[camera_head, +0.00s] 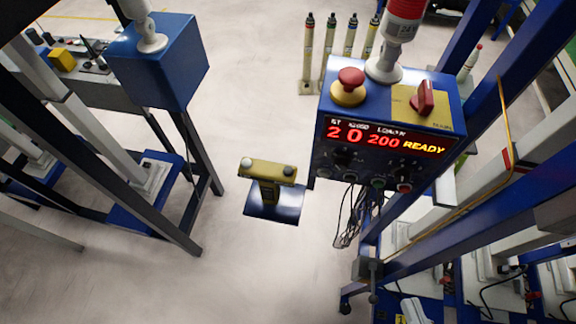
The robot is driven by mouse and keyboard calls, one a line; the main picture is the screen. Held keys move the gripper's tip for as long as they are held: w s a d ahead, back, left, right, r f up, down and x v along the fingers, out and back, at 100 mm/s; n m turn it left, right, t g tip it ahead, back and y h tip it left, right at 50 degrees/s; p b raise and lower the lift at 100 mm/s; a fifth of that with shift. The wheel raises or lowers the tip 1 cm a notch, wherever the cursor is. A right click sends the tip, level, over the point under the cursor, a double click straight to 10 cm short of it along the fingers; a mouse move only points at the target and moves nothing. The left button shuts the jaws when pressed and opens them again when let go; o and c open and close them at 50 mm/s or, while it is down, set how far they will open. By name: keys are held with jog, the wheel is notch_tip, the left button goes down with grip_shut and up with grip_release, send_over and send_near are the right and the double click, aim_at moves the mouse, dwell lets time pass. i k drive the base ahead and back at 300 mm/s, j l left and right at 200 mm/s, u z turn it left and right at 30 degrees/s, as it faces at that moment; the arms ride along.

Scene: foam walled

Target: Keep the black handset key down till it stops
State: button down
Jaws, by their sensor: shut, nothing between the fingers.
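A yellow handset bar (267,168) stands on a dark post over a blue base plate, in the middle of the view. A black key (289,171) sits on top of its right end. A pale grey key (247,162) sits on top of its left end. Nothing is seen touching either key. The picture is too small to tell how far the black key is down. My gripper is not in view.
A blue control box (388,120) with a red mushroom button (351,77), a red switch and a lit display reading "20 200 READY" stands right of the handset. Blue frames (430,265) fill the right. A blue box (157,60) stands upper left. Floor around the handset is clear.

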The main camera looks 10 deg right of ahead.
aim_at(288, 171)
jog(key=k+j, duration=0.1)
jog(key=j, duration=0.3)
jog(key=k+j, duration=0.15)
jog(key=j, duration=0.25)
jog(key=k+j, duration=0.1)
jog(key=j, duration=0.3)
jog(key=k+j, duration=0.15)
jog(key=j, duration=0.25)
jog(key=k+j, duration=0.1)
jog(key=j, duration=0.3)
jog(key=k+j+z, duration=0.1)
jog(key=j, duration=0.3)
